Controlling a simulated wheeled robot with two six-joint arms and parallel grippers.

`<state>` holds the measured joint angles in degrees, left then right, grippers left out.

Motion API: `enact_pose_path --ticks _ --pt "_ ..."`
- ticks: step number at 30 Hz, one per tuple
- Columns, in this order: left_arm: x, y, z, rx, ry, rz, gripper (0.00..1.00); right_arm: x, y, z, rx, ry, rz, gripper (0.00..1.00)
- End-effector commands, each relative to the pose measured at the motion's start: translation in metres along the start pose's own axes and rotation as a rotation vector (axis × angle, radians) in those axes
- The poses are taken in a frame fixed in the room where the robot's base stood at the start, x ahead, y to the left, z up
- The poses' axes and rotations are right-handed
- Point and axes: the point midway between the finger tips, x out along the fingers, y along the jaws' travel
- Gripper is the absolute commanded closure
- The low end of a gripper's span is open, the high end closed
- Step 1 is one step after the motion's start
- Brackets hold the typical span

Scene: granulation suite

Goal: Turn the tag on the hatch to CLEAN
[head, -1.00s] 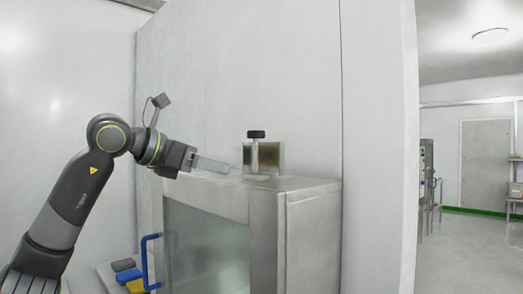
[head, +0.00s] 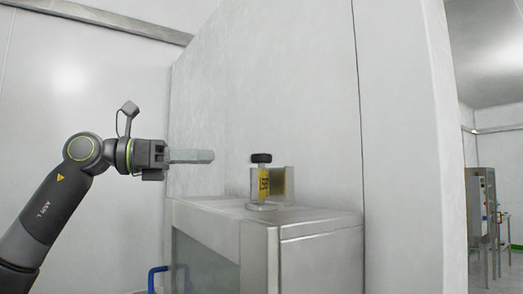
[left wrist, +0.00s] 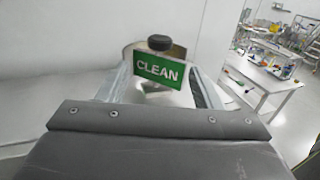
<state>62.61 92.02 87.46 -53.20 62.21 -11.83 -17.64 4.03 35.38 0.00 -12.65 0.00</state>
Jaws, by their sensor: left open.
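A small tag with a black knob (head: 261,158) on top stands on the metal top of the hatch (head: 225,208). In the head view the narrow yellow face (head: 263,184) with dark lettering shows; I cannot read it. In the left wrist view a green plate (left wrist: 158,69) reading CLEAN faces the camera, under the black knob (left wrist: 159,42). My left gripper (head: 208,156) is level, open and empty, to the left of the tag and apart from it. In the left wrist view its fingers lie either side of the tag's line of sight. My right gripper is not in view.
The hatch has a glass front and a blue handle (head: 153,279) below my left arm. A pale wall panel (head: 270,80) rises close behind the tag. Steel equipment (head: 482,208) stands far off at the right. The air between gripper and tag is clear.

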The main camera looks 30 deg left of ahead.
Motion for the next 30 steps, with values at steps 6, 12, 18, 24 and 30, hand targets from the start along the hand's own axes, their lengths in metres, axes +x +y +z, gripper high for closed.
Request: enact_pose_path --ticks 6,12,18,24,30 --pt "0.047 -0.001 0.005 0.0 0.0 -0.006 0.41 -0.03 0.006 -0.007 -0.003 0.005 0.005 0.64" --pt "0.081 -0.001 0.004 -0.001 0.0 -0.006 0.41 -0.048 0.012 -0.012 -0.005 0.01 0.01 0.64" --pt "0.107 -0.001 0.003 0.0 -0.001 -0.004 0.41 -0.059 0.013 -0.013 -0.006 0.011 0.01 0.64" --pt "0.12 -0.001 0.001 0.0 0.0 -0.001 0.41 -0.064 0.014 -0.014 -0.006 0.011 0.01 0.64" --pt "0.122 -0.001 0.0 0.001 0.0 0.0 0.41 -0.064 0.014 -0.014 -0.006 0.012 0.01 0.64"
